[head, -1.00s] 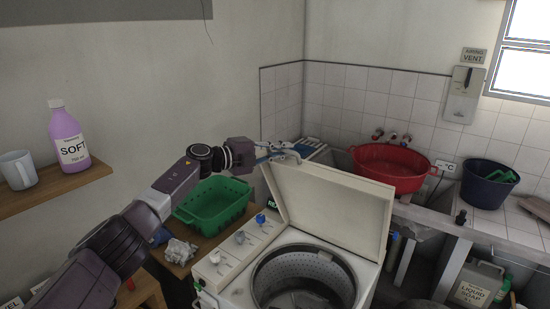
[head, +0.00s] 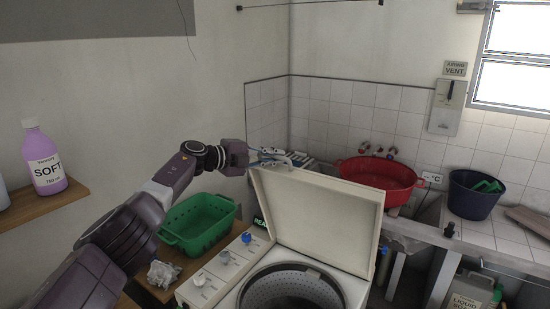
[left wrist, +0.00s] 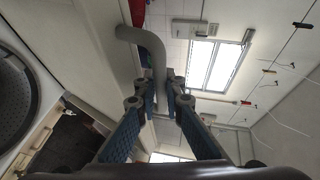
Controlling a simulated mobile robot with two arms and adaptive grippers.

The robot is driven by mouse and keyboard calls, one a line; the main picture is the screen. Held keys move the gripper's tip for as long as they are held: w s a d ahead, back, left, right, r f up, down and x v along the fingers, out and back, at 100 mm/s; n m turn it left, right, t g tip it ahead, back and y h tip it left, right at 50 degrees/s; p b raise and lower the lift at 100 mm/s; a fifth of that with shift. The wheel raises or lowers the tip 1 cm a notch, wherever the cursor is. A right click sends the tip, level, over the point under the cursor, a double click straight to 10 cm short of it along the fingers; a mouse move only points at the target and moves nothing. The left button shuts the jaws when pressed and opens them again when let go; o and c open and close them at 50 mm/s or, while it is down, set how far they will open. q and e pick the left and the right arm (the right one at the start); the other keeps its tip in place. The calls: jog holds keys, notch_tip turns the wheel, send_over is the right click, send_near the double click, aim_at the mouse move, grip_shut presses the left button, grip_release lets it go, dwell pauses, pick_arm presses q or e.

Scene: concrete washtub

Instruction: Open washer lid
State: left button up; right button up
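The washer (head: 205,285) is a white top-loader at the bottom centre of the head view, its round drum (head: 290,288) exposed. Its pale lid (head: 318,218) stands raised, close to upright, at the back of the opening. My left gripper (head: 284,158) is at the lid's top edge, near the upper left corner. In the left wrist view, its two fingers (left wrist: 159,88) close on either side of a grey curved bar (left wrist: 150,42), which looks like the lid's handle. The drum (left wrist: 15,100) shows at the left there. My right gripper is not in view.
A green basket (head: 198,226) stands left of the washer. A red basin (head: 378,180) and a dark bucket (head: 474,195) stand on the tiled counter behind and to the right. A softener bottle (head: 44,160) stands on the left shelf (head: 45,202).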

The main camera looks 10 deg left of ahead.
pick_arm(q)
jog(key=shift+o, duration=0.9)
jog(key=v, duration=1.1)
jog(key=shift+s+a, duration=0.2)
jog(key=shift+s, duration=0.15)
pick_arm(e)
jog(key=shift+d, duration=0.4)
